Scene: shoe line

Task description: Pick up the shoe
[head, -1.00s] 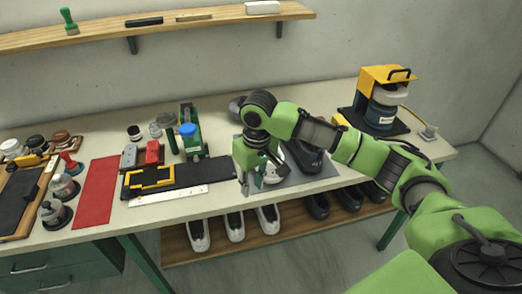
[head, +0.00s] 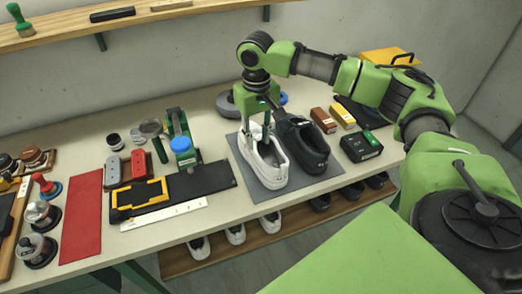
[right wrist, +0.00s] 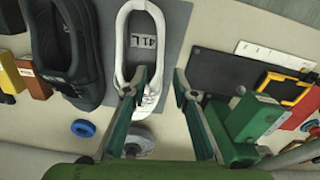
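A white shoe (head: 265,163) lies on a grey mat (head: 233,142) on the table, beside a black shoe (head: 302,144) on its right. My right gripper (head: 259,128) is at the white shoe, pointing down. In the right wrist view the gripper (right wrist: 160,82) is open and empty; one finger overlaps the white shoe and the other is beyond its side. Exact contact is unclear. My left gripper is not in view.
A black box (head: 361,147) and brown and yellow blocks (head: 323,120) sit right of the shoes. A black board with a yellow frame (head: 140,193) and a red mat (head: 82,217) lie left. More shoes (head: 235,233) stand on the lower shelf.

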